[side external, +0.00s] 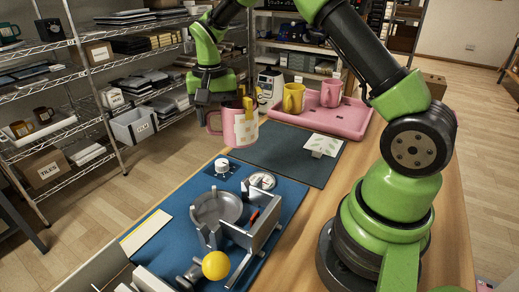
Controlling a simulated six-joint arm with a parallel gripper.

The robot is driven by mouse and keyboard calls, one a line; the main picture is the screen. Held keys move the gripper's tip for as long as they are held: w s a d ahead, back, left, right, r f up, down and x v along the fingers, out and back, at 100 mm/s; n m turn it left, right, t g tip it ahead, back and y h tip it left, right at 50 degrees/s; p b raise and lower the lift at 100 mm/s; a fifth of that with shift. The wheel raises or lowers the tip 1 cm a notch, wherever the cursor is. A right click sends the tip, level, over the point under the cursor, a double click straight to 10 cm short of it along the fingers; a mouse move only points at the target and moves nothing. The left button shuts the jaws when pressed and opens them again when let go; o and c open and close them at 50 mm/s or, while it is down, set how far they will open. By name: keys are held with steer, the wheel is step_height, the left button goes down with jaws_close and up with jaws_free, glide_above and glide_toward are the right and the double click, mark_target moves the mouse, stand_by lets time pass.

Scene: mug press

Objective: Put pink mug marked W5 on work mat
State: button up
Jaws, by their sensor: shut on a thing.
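A pink mug (219,123) with a pale patterned patch hangs in my gripper (240,104), which is shut on it. The mug is roughly upright, its handle to the left. It appears held in the air near the table's left edge, by the far-left corner of a dark grey-green mat (270,150). Any W5 marking is too small to read. Another pink mug (331,93) stands on the pink tray (345,122) behind, beside a yellow mug (293,97).
In front, a blue mat (262,186) bears a grey press (215,210) with a yellow knob (216,265). Wire shelves (85,75) stand left.

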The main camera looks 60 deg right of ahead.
steer(key=s+d+n, duration=0.2)
steer(key=d+n, duration=0.7)
steer(key=d, duration=0.2)
step_height(320, 180, down, 10)
steer(key=shift+s+d+f, duration=0.15)
steer(key=shift+f, duration=0.1)
steer(key=shift+f, duration=0.1)
steer(key=o, duration=1.1)
